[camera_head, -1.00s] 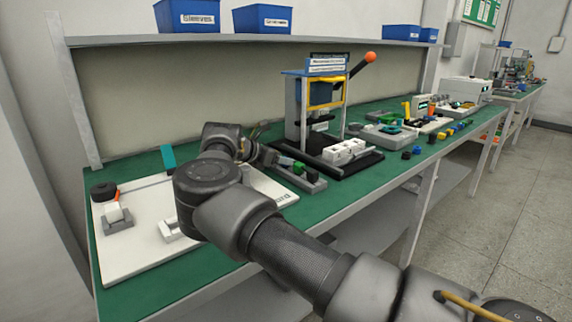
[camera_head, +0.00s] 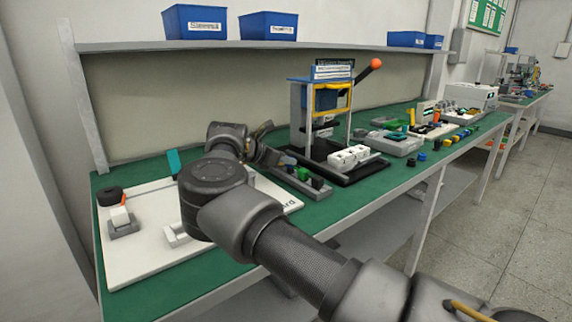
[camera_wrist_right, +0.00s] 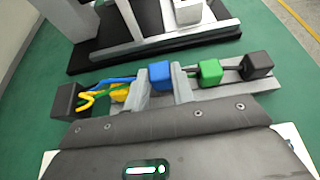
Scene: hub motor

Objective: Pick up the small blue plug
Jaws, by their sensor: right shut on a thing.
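The small blue plug (camera_wrist_right: 160,74) sits between the two fingers of my right gripper (camera_wrist_right: 162,87) in the right wrist view. The fingers are shut on its sides. It is over the grey holder (camera_wrist_right: 228,90); I cannot tell whether it is clear of it. A green plug (camera_wrist_right: 210,72) stands just right of the fingers. A yellow plug (camera_wrist_right: 119,93) with wires is left of them. In the head view my right gripper (camera_head: 274,157) is at the holder's left end, partly hidden by its own wrist. My left gripper is not in view.
Black blocks (camera_wrist_right: 257,65) (camera_wrist_right: 68,100) flank the plugs. A press (camera_head: 320,105) on a black base, with a white block (camera_head: 348,157), stands behind. A white board (camera_head: 140,250) lies left on the green bench. Trays (camera_head: 395,143) and small parts are farther right.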

